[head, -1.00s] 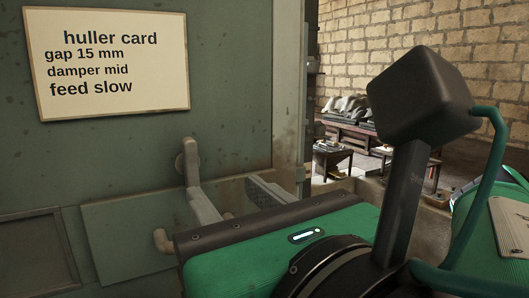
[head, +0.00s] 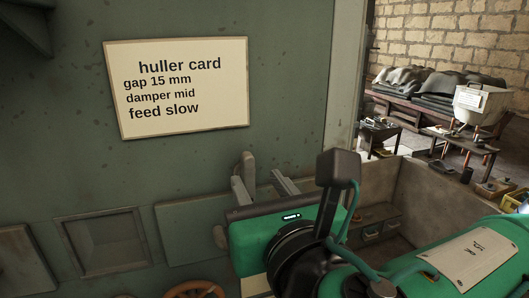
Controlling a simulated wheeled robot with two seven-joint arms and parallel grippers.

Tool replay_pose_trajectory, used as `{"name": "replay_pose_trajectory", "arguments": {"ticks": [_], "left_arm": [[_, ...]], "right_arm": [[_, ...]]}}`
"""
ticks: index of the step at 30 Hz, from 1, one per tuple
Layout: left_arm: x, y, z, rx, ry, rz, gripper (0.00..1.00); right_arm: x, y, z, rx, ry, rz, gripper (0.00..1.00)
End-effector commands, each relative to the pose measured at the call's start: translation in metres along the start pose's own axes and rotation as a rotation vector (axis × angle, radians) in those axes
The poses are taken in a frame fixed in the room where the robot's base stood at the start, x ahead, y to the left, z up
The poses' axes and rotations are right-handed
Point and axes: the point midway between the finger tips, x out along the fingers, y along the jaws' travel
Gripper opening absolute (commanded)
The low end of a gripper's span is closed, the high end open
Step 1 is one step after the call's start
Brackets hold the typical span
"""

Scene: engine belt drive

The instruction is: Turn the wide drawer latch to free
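My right gripper (head: 266,181) is in the lower middle, in front of the green panel wall. Its two grey fingers stand apart beyond the dark front edge of its green body, with nothing clearly held between them. A rounded grey piece shows beside the left finger; I cannot tell whether it belongs to the latch. A small copper-brown hooked piece (head: 220,237) shows just left of the gripper body, on or near a flat panel (head: 187,240). The wide drawer latch cannot be told for sure; the gripper hides part of this area. My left gripper is not in view.
A huller card (head: 177,87) is on the wall above. A recessed frame (head: 105,243) and an orange-brown wheel (head: 195,290) are at the lower left. Beyond the panel's right edge are a low wall, small tables and a white hopper (head: 481,101) by a brick wall.

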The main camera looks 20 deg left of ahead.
Motion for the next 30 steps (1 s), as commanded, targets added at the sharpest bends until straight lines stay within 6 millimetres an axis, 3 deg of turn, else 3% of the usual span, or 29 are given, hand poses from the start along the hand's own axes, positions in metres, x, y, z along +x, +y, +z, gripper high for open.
{"name": "replay_pose_trajectory", "arguments": {"ticks": [3, 8, 19, 20, 25, 30], "left_arm": [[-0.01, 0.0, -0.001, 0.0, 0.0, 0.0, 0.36], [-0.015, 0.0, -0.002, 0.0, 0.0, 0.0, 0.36], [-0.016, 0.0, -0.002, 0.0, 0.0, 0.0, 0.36], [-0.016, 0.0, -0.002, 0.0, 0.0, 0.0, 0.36], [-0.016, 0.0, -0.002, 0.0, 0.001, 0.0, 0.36], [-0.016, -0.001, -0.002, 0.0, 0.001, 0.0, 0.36]], "right_arm": [[0.022, -0.001, 0.002, -0.001, 0.003, -0.002, 0.37], [0.039, 0.0, 0.002, 0.0, 0.001, -0.002, 0.37], [0.046, 0.0, 0.0, -0.001, -0.001, 0.0, 0.37], [0.046, 0.0, 0.0, -0.001, -0.001, 0.0, 0.35], [0.046, 0.0, 0.0, -0.001, -0.001, 0.0, 0.02], [0.046, 0.0, 0.0, 0.001, -0.001, 0.0, 0.0]]}}
